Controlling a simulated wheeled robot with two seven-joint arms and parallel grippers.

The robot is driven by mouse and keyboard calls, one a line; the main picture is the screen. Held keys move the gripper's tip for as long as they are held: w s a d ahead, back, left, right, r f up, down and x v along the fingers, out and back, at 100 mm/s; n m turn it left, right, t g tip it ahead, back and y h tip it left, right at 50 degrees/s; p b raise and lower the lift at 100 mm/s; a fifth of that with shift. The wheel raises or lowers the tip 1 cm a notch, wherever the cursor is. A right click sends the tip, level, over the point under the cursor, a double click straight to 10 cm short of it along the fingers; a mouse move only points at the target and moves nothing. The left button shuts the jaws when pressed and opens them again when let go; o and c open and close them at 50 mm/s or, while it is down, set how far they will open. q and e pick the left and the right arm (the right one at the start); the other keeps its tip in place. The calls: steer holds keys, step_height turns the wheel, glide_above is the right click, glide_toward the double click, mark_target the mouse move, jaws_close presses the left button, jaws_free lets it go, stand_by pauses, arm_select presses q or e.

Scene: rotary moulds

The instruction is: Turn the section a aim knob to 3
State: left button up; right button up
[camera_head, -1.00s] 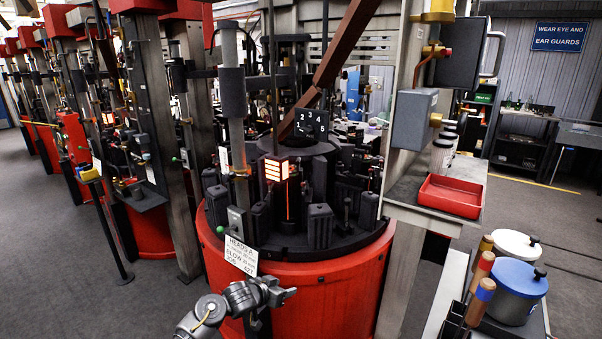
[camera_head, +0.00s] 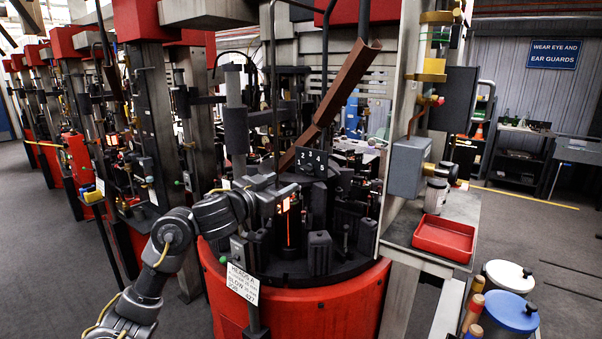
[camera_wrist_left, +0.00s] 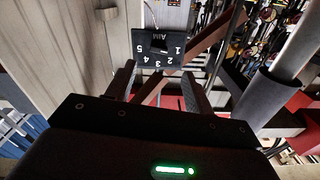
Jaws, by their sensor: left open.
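The aim knob's black plate (camera_head: 311,161) stands above the red rotary machine in the head view, with white digits on its face. In the left wrist view the plate (camera_wrist_left: 160,50) appears upside down, with "AIM" and the digits 1 to 5. A small knob (camera_wrist_left: 158,43) sits near its middle; its setting is too small to read surely. My left gripper (camera_head: 284,190) is to the left of and below the plate in the head view. In the left wrist view its open fingers (camera_wrist_left: 158,78) point toward the plate, apart from it, with nothing between them. My right gripper is not in view.
Black moulds (camera_head: 320,252) ring the red round base (camera_head: 320,305). A brown sloping chute (camera_head: 335,95) passes beside the plate. A grey box (camera_head: 409,166) and red tray (camera_head: 443,238) are to the right. A white sign (camera_head: 242,284) hangs at the front.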

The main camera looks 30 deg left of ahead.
mark_target(305, 171)
arm_select(q)
steer(key=w, duration=0.2)
steer(key=w+d+p, duration=0.1)
steer(key=w, duration=0.5)
steer(key=shift+w+d, duration=0.2)
steer(key=shift+w, duration=0.05)
steer(key=shift+w+p, duration=0.3)
steer(key=shift+w, duration=0.15)
steer(key=c, duration=1)
